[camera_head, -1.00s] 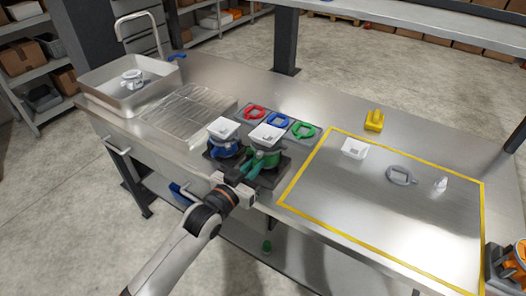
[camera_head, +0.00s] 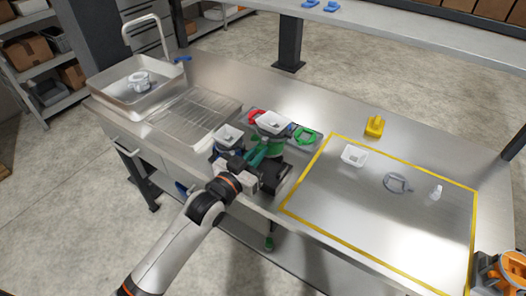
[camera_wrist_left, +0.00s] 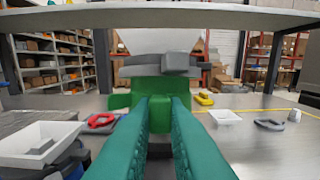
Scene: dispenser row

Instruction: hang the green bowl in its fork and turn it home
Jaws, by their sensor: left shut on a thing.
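The green bowl (camera_head: 271,142) carries a white square hopper (camera_head: 272,122) on top. My left gripper (camera_head: 258,153) is shut on the bowl's green part and holds it above and behind a dark stand (camera_head: 272,178). In the left wrist view, the teal fingers (camera_wrist_left: 160,112) close on the green part (camera_wrist_left: 150,86), with a grey collar and white body above it. The bowl looks upright. Its fork cannot be made out clearly; the gripper and bowl cover part of the stand.
A blue unit with a white hopper (camera_head: 228,137) stands close on the left. The yellow-outlined area (camera_head: 410,225) on the right holds a white tray, a grey ring and a small white bottle. A sink (camera_head: 110,90) is far left.

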